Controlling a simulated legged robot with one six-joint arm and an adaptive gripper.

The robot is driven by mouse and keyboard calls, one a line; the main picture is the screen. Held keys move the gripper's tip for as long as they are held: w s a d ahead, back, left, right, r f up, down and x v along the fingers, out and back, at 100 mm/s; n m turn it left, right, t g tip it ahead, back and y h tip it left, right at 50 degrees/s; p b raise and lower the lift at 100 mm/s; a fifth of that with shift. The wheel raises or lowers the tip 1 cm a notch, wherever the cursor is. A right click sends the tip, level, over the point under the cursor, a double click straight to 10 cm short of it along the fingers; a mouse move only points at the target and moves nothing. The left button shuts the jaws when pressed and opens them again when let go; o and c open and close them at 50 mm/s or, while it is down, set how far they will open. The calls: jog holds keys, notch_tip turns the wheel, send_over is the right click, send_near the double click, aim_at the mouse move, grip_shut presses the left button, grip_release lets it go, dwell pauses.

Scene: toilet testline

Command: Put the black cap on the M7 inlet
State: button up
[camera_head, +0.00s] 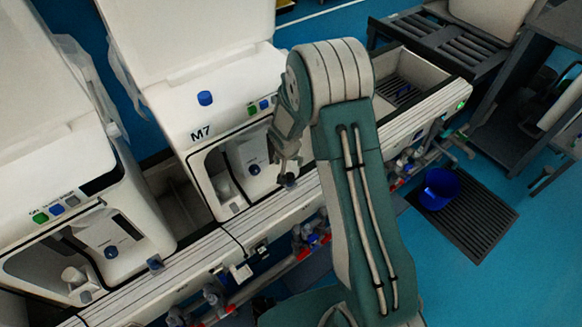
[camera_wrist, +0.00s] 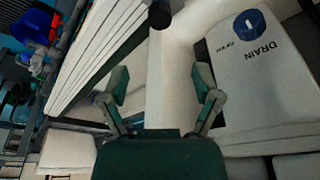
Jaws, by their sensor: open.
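The white machine marked M7 (camera_head: 200,133) stands left of my arm. A blue round cap (camera_head: 205,98) sits on its top; I cannot tell whether this is the inlet. A small dark round piece (camera_head: 288,180), perhaps the black cap, is at the white rail below my gripper (camera_head: 284,158). In the wrist view a black cylinder (camera_wrist: 160,14) shows at the top edge, beside the rail's end and beyond my gripper (camera_wrist: 162,84). My gripper is open, with nothing visible between its fingers. The blue DRAIN knob (camera_wrist: 249,24) lies to the right.
The white rail (camera_head: 205,257) runs along the machine fronts, with pipes and red fittings below. Another white machine (camera_head: 50,160) stands at left. A blue bucket (camera_head: 440,188) stands on a dark grate at right. The blue floor around it has free room.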

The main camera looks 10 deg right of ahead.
jog(key=s+d+r+n+t, duration=0.1)
jog(key=s+r, duration=0.4)
jog(key=r, duration=0.6)
jog(key=s+d+r, duration=0.1)
jog(key=s+r, duration=0.3)
jog(key=r, duration=0.8)
jog(key=s+r+n, duration=0.1)
jog(key=s+r, duration=0.2)
jog(key=s, duration=0.3)
jog(key=s+r+n+t, duration=0.1)
jog(key=s+r, duration=0.3)
jog(key=s, duration=0.3)
jog(key=s+a+r+n+y, duration=0.1)
jog(key=s+r, duration=0.2)
jog(key=s, duration=0.4)
jog(key=shift+r+t, duration=0.2)
jog(key=shift+t, duration=0.2)
